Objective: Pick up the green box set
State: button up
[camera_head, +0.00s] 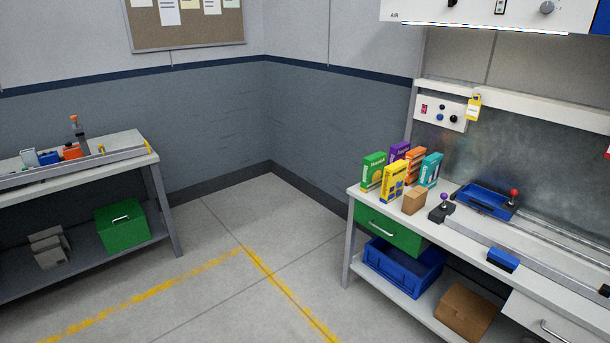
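A green box (370,174) with a printed front stands upright on the right workbench, near its far left corner. It is in a cluster with a yellow box (393,183) in front, a purple box (399,150) and an orange box (415,162) behind, and a teal box (431,170) to the right. The yellow box stands close to the green box's right side. A different green case (122,228) with a handle sits on the lower shelf of the left bench. My gripper is not in view.
A small brown carton (414,201) stands beside the cluster on the right workbench (452,238). A blue tray (485,201) and rails lie farther right. A blue crate (403,268) and cardboard box (465,312) sit below. The floor (215,275) between the benches is clear.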

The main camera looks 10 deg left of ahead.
aim_at(374, 165)
jog(key=u, duration=0.7)
jog(key=i+l+u, duration=0.2)
jog(key=i+u, duration=0.15)
jog(key=i+l+u, duration=0.6)
jog(key=u, duration=0.15)
jog(key=i+l, duration=0.15)
jog(key=l, duration=0.25)
jog(key=i+l, duration=0.15)
jog(key=l, duration=0.25)
jog(key=i+l+u, duration=0.1)
jog(key=l, duration=0.3)
jog(key=i+l, duration=0.15)
jog(key=l, duration=0.25)
jog(key=i+l, duration=0.15)
jog(key=l, duration=0.25)
jog(key=i+l+u, duration=0.1)
jog(key=l, duration=0.3)
